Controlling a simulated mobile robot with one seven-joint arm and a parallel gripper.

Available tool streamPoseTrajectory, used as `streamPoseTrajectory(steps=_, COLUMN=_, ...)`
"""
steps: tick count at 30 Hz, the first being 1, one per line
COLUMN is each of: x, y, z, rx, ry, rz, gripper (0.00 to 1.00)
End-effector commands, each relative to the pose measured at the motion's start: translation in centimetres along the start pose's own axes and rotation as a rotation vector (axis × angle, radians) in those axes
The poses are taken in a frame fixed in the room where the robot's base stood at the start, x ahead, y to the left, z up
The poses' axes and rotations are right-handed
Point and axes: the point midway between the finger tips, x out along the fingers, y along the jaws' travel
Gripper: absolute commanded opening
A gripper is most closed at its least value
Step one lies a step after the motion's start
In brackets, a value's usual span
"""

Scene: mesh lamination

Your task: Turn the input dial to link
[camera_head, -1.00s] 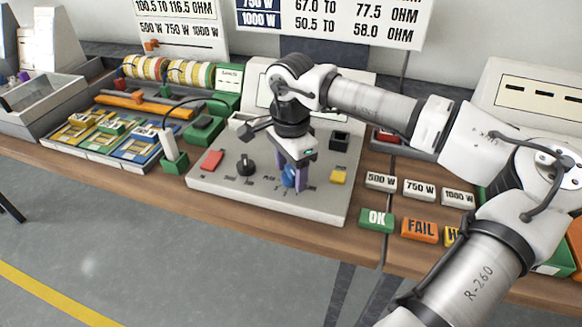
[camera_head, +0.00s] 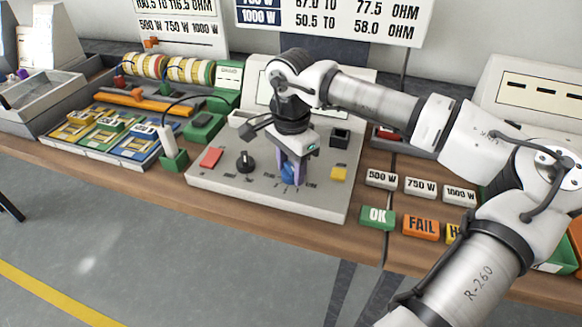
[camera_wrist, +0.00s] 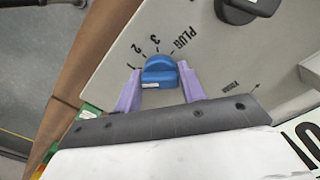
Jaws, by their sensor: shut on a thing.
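The input dial is a blue knob (camera_head: 289,174) on the light grey sloped panel (camera_head: 225,190). In the wrist view the blue dial (camera_wrist: 160,70) has the marks 1, 2, 3 and PLUG printed in an arc around its far side. A pale strip shows on its near face; its exact pointing is hard to tell. My gripper (camera_head: 292,178) reaches down from above, its purple fingers on either side of the dial. In the wrist view my gripper (camera_wrist: 160,86) is shut on the blue dial. A small label beyond the right finger is not clearly readable.
A black dial (camera_head: 245,162) and a red button (camera_head: 210,158) sit left on the panel; a yellow button (camera_head: 339,173) sits right. A green block with a white handle (camera_head: 168,142) stands left of the panel. OK (camera_head: 377,216) and FAIL (camera_head: 421,227) blocks lie right.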

Motion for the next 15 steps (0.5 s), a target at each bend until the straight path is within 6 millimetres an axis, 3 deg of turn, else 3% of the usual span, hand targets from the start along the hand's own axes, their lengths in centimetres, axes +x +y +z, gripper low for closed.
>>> streamPoseTrajectory(steps=15, x=0.11, y=-0.03, z=-0.05, rx=-0.397, ry=0.0, rz=-0.002, gripper=0.17)
